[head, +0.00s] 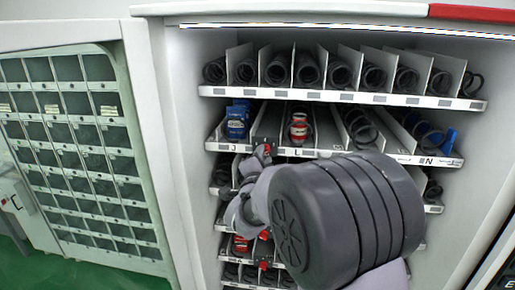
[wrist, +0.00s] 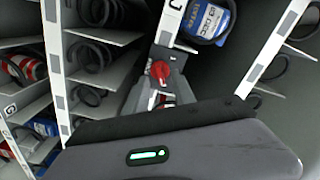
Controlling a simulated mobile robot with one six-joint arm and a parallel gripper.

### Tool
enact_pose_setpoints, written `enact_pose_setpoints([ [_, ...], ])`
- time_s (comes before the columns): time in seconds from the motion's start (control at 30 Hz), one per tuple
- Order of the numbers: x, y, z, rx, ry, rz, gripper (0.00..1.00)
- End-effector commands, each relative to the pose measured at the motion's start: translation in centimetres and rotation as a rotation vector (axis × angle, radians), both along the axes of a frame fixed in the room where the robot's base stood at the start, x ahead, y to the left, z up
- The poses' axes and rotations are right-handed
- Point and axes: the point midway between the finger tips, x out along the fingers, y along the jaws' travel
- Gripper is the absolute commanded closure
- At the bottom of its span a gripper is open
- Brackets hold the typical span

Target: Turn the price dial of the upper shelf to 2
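A red dial (head: 263,150) sits on the front of the second shelf from the top (head: 225,147), between the labels J and L. It also shows as a red knob (wrist: 160,71) near the middle of the wrist view, on a grey mount. My gripper (head: 257,165) is just below and close to this dial, partly hidden by my arm. I cannot tell whether it touches the dial. The number the dial points to is not readable.
Blue (head: 236,121) and red (head: 298,128) items stand in the coil lanes beside the dial. Another red dial (head: 264,265) is on a lower shelf. The open cabinet door (head: 85,150) is at left. My arm covers much of the lower shelves.

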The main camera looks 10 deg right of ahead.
Motion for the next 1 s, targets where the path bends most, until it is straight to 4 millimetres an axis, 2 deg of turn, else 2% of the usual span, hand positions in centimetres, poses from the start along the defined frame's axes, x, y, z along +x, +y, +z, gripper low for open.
enact_pose_setpoints([
  [0.17,1.4,-0.5,0.1,0.0,0.0,-0.001,0.69],
  [0.43,1.6,-0.5,-0.1,-0.001,0.0,0.0,0.69],
  [0.47,1.6,-0.5,-0.1,-0.001,0.0,0.0,0.71],
  [0.6,1.6,-0.5,0.0,-0.001,0.0,0.0,0.99],
  [1.0,1.6,-0.5,-0.2,-0.021,0.006,0.001,1.0],
])
